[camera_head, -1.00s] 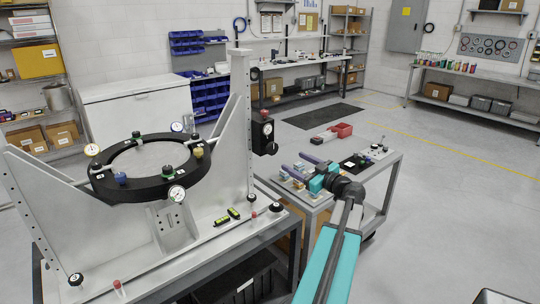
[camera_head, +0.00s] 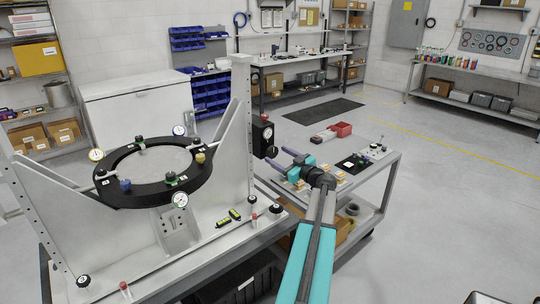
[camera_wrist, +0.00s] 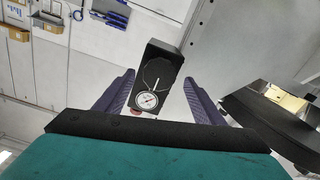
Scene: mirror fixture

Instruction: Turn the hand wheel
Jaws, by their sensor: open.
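A black box (camera_head: 262,134) with a small dial is fixed to the right upright of the mirror fixture. A dark round knob, perhaps the hand wheel (camera_head: 272,152), sits at its lower right. In the wrist view the black box (camera_wrist: 165,60) is ahead, with a white dial gauge (camera_wrist: 147,100) low on its face. A dark round outline shows above the dial, but I cannot clearly make out a wheel there. My gripper (camera_head: 279,160) is open, its purple fingers pointing at the box. In the wrist view my gripper (camera_wrist: 159,82) has the box between its fingers in the picture, with no contact visible.
A black ring (camera_head: 135,196) with clamps and gauges sits on the fixture left of the box. A cart (camera_head: 378,178) with small parts stands under and right of my arm. Open floor (camera_head: 450,200) lies to the right.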

